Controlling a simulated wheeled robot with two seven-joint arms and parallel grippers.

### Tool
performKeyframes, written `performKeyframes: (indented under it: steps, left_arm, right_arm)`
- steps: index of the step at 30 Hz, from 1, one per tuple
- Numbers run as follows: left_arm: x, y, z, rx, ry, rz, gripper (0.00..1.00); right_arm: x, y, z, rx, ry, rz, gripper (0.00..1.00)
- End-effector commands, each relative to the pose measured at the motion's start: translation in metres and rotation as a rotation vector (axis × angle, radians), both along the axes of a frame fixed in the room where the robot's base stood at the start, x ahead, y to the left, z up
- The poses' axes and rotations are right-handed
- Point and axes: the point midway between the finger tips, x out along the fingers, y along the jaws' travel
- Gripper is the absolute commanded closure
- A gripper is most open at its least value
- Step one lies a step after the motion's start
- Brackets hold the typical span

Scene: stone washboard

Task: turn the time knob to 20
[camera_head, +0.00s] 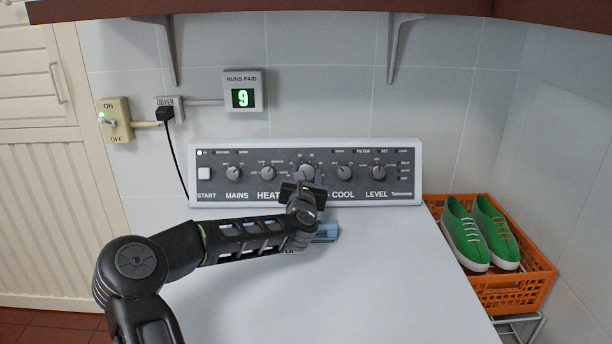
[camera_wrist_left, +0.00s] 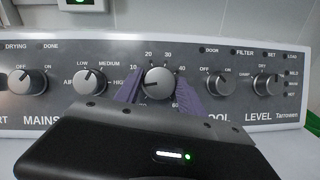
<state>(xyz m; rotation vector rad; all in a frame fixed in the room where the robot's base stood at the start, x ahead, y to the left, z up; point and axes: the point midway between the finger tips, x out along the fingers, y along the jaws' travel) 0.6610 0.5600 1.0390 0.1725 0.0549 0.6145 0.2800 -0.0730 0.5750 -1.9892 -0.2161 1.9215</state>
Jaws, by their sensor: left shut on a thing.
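The time knob (camera_wrist_left: 159,83) is a round grey knob in the middle of the control panel, inside a dial numbered from 10 to 60. In the head view the time knob (camera_head: 306,171) shows just above my wrist. My left gripper (camera_wrist_left: 159,92) has its purple fingers on the left and right sides of this knob and is shut on it. In the head view my left gripper (camera_head: 305,177) hides the knob's lower part and the panel lettering below it. I cannot read the knob's pointer surely. My right gripper is not in view.
The panel (camera_head: 408,190) also bears the mains knob (camera_wrist_left: 27,82), heat knob (camera_wrist_left: 90,82), cool knob (camera_wrist_left: 222,83) and level knob (camera_wrist_left: 265,83), close on both sides. A counter display (camera_head: 242,98) reads 9. An orange crate (camera_head: 513,291) with green shoes stands right.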

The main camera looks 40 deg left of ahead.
Motion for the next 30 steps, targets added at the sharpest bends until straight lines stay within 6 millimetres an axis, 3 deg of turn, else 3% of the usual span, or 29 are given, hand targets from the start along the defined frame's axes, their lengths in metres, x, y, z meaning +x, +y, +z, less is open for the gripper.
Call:
performKeyframes:
  steps: [7,20,30]
  left_arm:
    - [0.000,0.000,0.000,0.000,0.000,-0.001,0.94]
    - [0.000,0.000,0.000,0.048,0.041,-0.031,0.94]
    - [-0.001,0.001,0.000,0.206,0.172,-0.123,0.94]
  right_arm:
    - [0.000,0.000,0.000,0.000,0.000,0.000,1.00]
    - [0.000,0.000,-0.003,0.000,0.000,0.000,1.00]
    - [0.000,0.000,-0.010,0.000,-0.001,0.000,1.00]
